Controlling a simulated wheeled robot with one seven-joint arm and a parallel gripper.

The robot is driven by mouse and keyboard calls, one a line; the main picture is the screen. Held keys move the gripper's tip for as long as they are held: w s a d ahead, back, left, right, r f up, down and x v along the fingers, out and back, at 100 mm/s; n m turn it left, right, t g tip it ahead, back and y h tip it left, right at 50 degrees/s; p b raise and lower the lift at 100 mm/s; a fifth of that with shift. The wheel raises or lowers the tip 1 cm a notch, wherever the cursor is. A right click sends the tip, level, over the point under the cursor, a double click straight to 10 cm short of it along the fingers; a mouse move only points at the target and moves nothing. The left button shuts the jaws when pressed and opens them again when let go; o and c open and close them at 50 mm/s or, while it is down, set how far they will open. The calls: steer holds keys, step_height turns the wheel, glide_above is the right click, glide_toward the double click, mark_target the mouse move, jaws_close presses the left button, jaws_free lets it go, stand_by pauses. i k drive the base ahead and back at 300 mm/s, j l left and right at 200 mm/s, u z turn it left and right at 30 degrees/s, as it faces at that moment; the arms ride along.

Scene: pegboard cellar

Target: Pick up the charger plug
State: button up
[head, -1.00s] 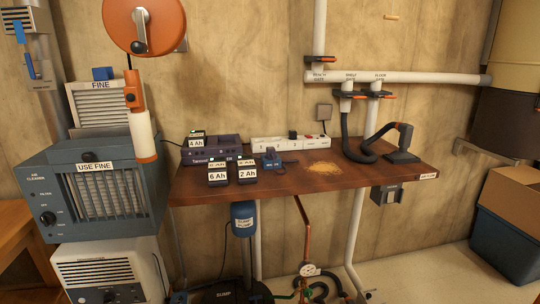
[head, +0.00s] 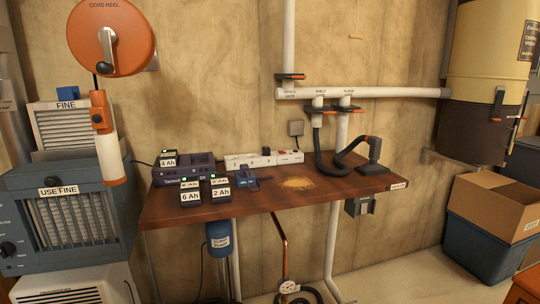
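A small dark piece that looks like a plug (head: 266,151) sits on the white power strip (head: 245,161) at the back of the brown workbench (head: 330,189). I cannot tell for sure that it is the charger plug. The dark purple charger (head: 200,170) stands left of the strip, with a thin dark cable running off its left side. A blue object (head: 246,182) lies on the bench in front of the strip, too small to name surely. My gripper is not in view.
Labelled batteries (head: 191,192) stand at the charger's front. Sawdust (head: 298,183) and a black hose nozzle (head: 374,153) are on the right half. An orange cord reel (head: 115,40) hangs at left above the air cleaner (head: 70,215).

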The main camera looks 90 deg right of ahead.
mark_target(244, 168)
steer(key=k+l+z, duration=0.2)
steer(key=k+l, duration=0.15)
steer(key=l, duration=0.25)
steer(key=k+l+z, duration=0.2)
steer(key=k+l, duration=0.15)
steer(key=l, duration=0.3)
